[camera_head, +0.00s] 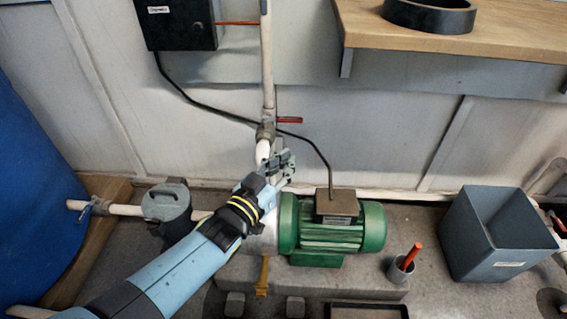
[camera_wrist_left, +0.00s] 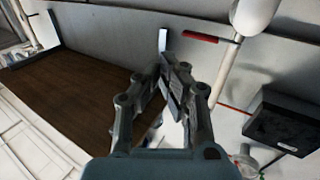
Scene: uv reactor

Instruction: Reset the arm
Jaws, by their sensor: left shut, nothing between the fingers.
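My left arm comes in from the lower left in the head view, blue and black with yellow bands. Its gripper (camera_head: 283,163) is over the pump near the white vertical pipe. In the left wrist view the fingers of the left gripper (camera_wrist_left: 172,65) meet at their tips, shut with nothing between them. My right arm and gripper are not in view. A valve with a red handle (camera_head: 289,120) sits on the white pipe (camera_head: 267,70) just above the gripper. The red handle also shows in the left wrist view (camera_wrist_left: 201,37). I cannot tell whether the gripper touches the pipe.
A green pump motor (camera_head: 332,232) stands on a plinth, with a grey strainer pot (camera_head: 167,203) to its left. A grey bin (camera_head: 497,235) is at the right. A wooden shelf (camera_head: 480,35) carries a black ring (camera_head: 430,15). A black box (camera_head: 177,24) hangs on the wall. A blue tank (camera_head: 35,190) fills the left.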

